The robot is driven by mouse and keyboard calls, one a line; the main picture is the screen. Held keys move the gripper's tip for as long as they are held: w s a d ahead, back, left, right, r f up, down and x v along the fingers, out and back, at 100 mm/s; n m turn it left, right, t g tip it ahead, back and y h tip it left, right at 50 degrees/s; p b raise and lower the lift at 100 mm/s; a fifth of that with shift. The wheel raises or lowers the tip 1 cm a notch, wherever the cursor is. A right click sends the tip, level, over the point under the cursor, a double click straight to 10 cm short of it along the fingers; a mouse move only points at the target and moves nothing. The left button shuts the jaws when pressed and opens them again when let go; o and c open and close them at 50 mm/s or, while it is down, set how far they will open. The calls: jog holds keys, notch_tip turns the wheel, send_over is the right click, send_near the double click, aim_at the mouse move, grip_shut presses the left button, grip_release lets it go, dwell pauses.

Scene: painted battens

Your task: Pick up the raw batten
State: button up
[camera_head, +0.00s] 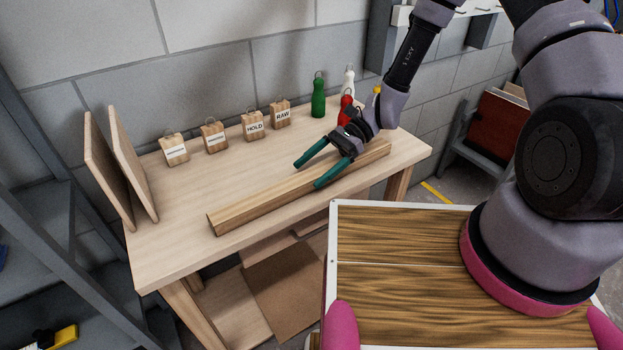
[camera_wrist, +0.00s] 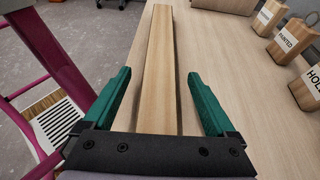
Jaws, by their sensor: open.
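The raw batten (camera_head: 265,202) is a long bare-wood bar lying along the front part of the wooden workbench (camera_head: 180,245). In the wrist view the batten (camera_wrist: 158,75) runs away from me between my two green fingers. My gripper (camera_head: 311,172) is open, its fingers on either side of the batten's line, near its right half. In the wrist view my gripper (camera_wrist: 159,90) shows a gap on both sides of the batten. I cannot tell the exact height of the fingers over the bench. Part of the batten is hidden behind my gripper in the head view.
Several small wooden tag blocks stand at the back, one marked RAW (camera_head: 281,115) and one HOLD (camera_head: 254,126). A green bottle (camera_head: 318,97), a red bottle (camera_head: 345,108) and a white bottle (camera_head: 349,80) stand behind my gripper. Two upright boards (camera_head: 107,168) stand at the left end.

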jog(key=shift+s+a+f, duration=0.15)
jog(key=shift+s+a, duration=0.1)
jog(key=shift+a, duration=0.05)
grip_shut()
